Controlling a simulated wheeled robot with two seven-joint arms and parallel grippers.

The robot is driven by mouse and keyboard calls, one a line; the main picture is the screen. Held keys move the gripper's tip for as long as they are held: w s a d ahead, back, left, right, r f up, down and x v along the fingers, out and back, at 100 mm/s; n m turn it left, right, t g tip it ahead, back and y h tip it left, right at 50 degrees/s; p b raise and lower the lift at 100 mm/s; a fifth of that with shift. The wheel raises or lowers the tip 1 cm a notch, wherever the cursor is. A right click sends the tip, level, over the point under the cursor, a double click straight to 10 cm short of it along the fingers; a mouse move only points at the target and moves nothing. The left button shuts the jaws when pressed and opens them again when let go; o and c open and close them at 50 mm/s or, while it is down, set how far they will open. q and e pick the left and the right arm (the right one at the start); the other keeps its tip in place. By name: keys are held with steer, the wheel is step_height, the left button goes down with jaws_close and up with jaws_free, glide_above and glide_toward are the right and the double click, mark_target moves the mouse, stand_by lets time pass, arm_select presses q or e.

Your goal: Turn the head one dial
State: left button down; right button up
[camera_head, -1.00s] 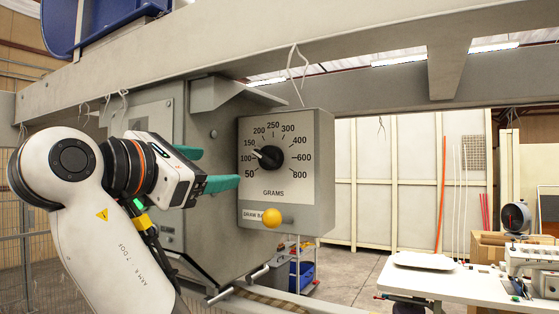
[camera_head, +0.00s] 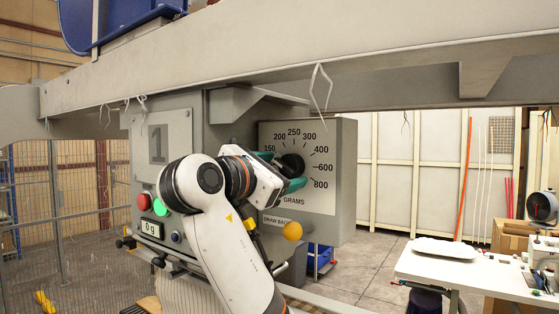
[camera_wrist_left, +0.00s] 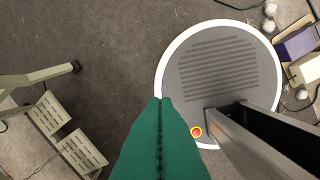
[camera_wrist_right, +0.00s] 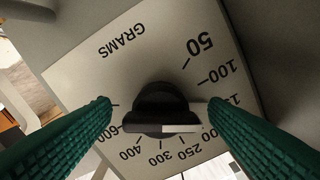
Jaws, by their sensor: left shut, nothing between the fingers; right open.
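The head one dial (camera_head: 291,163) is a black knob on a light panel (camera_head: 325,196) marked in grams, near a plate with a large 1 (camera_head: 157,144). It also shows in the right wrist view (camera_wrist_right: 160,100). My right gripper (camera_head: 290,172) is open, with its green fingers on either side of the knob. In the right wrist view, its fingertips (camera_wrist_right: 158,102) straddle the knob, the right one close to the white pointer end. Contact cannot be told. The pointer lies roughly toward 150 to 200. My left gripper (camera_wrist_left: 163,99) is shut and empty, pointing at the floor, away from the dial.
A yellow ball knob (camera_head: 293,231) sticks out below the dial panel. A red button (camera_head: 144,201) and a green button (camera_head: 160,207) are left of my right arm. A grey beam (camera_head: 400,70) runs overhead. A white sewing table (camera_head: 440,265) stands at the right.

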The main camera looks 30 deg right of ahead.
steer(key=shift+w, duration=0.1)
steer(key=c, duration=1)
arm_select(q)
steer(key=shift+w+a, duration=0.1)
steer(key=shift+a, duration=0.45)
steer(key=shift+f, duration=0.1)
